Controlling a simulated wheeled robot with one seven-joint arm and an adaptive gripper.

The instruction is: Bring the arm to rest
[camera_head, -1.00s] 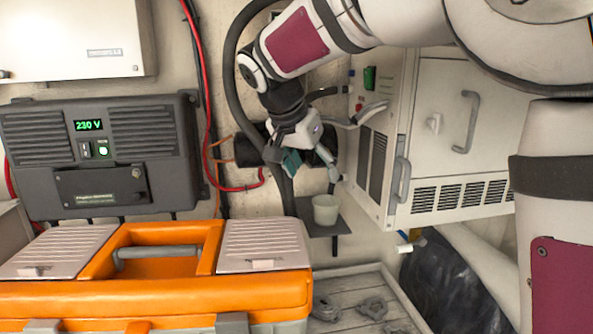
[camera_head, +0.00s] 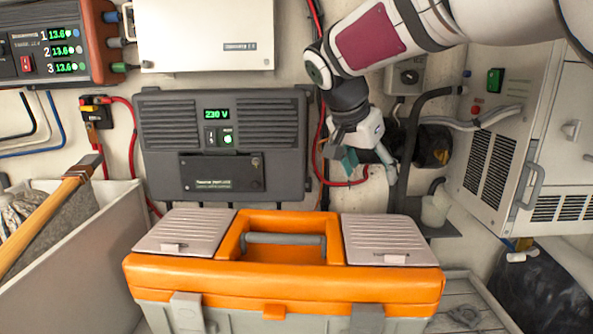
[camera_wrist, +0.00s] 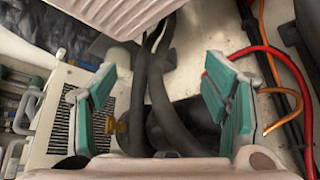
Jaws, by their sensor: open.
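My gripper (camera_head: 368,163) hangs from my bent arm at the right of centre in the head view, in front of the back wall. Its fingers point down and stand apart, with nothing between them. In the wrist view my gripper (camera_wrist: 165,100) shows its two teal finger pads well apart, with dark hoses and a round dark fitting behind the gap.
An orange toolbox (camera_head: 284,278) stands below and left of my gripper. A dark inverter (camera_head: 225,148) is on the wall to the left. A white vented cabinet (camera_head: 515,140) is at the right. A pale cup (camera_head: 435,208) sits on a small shelf beneath hoses.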

